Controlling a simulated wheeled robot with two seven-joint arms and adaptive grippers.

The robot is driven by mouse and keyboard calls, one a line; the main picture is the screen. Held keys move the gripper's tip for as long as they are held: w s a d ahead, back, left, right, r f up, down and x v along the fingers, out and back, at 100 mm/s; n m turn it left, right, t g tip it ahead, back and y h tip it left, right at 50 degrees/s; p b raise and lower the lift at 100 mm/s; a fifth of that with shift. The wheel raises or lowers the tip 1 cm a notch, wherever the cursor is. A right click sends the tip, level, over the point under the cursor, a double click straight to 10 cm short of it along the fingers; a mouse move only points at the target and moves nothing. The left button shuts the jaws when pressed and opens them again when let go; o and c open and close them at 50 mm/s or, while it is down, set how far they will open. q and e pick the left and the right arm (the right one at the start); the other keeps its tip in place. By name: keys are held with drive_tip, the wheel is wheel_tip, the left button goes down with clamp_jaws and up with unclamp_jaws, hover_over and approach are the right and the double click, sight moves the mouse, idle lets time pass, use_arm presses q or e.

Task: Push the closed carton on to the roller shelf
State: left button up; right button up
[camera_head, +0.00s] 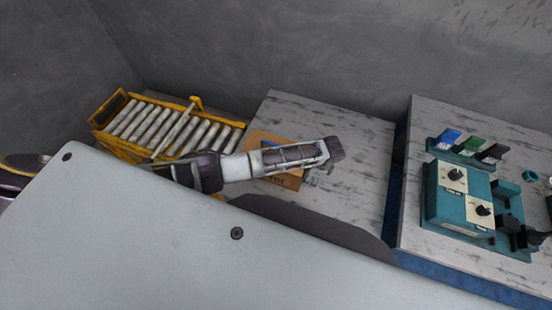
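The brown carton (289,181) sits on the grey-streaked table (345,125), next to the roller shelf. My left arm crosses in front of it and hides its middle; only its upper-left part and a lower strip with dark print show. A small blue patch shows beside the arm. The roller shelf (165,128) has a yellow frame and grey rollers, with no carton on it. My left gripper (334,151) reaches over the carton, with its tip past the carton's right side. Its finger opening and any contact are unclear. My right gripper is not in view.
A second table at right holds a teal unit with dials (456,196) and blue, green and black pieces (469,145). A dark gap separates the two tables. Grey walls stand behind.

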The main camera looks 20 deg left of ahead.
use_arm(q)
drive_tip(key=shift+w+a+p, duration=0.2)
drive_tip(key=shift+a+p, duration=1.55)
drive_tip(key=shift+a, duration=2.2)
drive_tip(key=shift+w+a+p, duration=0.15)
drive_tip(key=shift+a+p, duration=0.6)
drive_tip(key=shift+a, duration=1.1)
drive_tip(key=shift+w+a+p, duration=0.1)
drive_tip(key=shift+a+p, duration=0.65)
drive_tip(key=shift+a, duration=1.4)
